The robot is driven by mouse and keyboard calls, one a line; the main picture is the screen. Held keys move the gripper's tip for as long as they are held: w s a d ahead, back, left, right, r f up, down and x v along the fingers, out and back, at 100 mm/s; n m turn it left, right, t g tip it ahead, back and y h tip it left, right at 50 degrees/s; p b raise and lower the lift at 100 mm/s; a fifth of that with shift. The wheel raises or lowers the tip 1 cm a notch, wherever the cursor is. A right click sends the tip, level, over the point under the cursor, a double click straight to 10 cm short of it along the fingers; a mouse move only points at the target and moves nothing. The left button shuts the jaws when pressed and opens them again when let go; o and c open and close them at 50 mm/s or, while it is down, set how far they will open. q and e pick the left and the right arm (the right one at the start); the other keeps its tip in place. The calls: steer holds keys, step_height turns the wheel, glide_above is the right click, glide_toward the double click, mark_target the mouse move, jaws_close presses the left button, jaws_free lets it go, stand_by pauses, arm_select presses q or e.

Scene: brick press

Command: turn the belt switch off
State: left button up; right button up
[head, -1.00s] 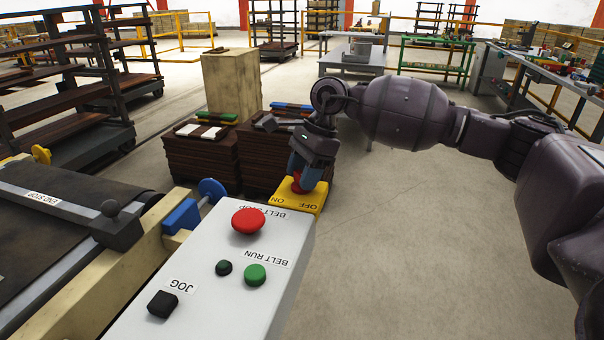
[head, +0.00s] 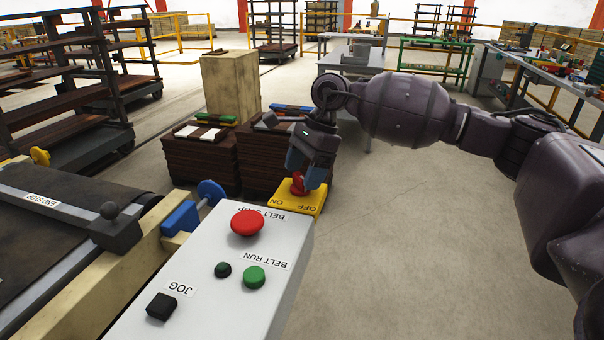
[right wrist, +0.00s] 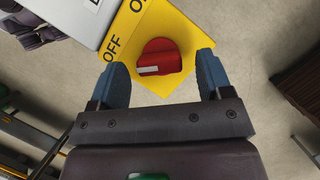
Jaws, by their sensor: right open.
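The belt switch is a red rotary knob (head: 298,184) on a yellow plate (head: 310,200) marked ON and OFF, at the far end of the grey control box. In the right wrist view the knob (right wrist: 165,50) has a white mark at its left, on the side of the OFF label. My right gripper (head: 306,171) is just above the knob in the head view. In the right wrist view its blue fingers (right wrist: 162,68) are open, one on each side of the knob with gaps, holding nothing. My left gripper is not in view.
The grey control box (head: 200,290) carries a red BELT STOP button (head: 247,222), a green BELT RUN button (head: 254,277) and a black JOG button (head: 161,306). The belt (head: 40,235) lies left. Brown stacks (head: 200,165) stand behind. Floor at right is clear.

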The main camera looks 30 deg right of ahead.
steer(key=v, duration=0.9)
steer(key=shift+r+p, duration=0.3)
steer(key=shift+r, duration=0.05)
steer(key=shift+d, duration=0.1)
